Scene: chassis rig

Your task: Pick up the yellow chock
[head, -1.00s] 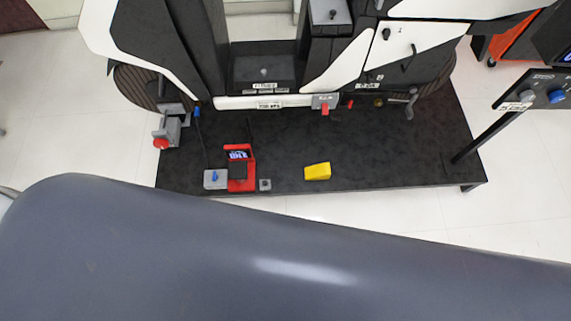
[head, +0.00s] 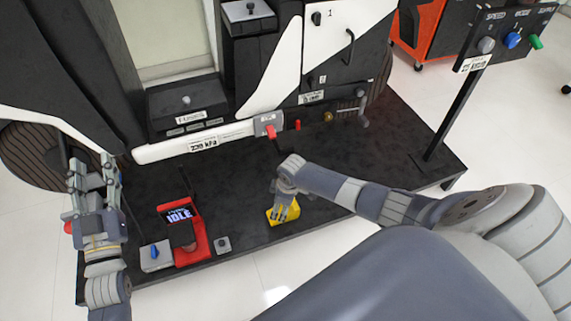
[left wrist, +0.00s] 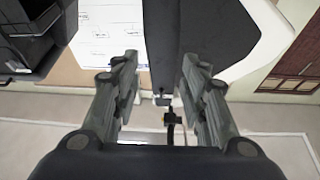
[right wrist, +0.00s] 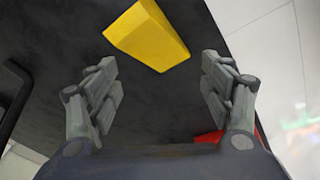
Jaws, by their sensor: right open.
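The yellow chock (head: 279,214) lies on the black platform, partly hidden by my right gripper (head: 284,207) in the head view. In the right wrist view the chock (right wrist: 148,36) lies beyond and between the fingertips of my right gripper (right wrist: 160,75), with nothing held between them. My right gripper is open, above the chock. My left gripper (head: 93,170) is raised at the left of the head view. In the left wrist view its fingers (left wrist: 156,70) are apart and nothing is between them.
The black platform (head: 340,235) carries a red stand with an IDLE display (head: 179,214), a grey box with a blue knob (head: 155,255) and a small grey block (head: 222,245). A control panel on a post (head: 490,50) stands at the right. The platform right of the chock is clear.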

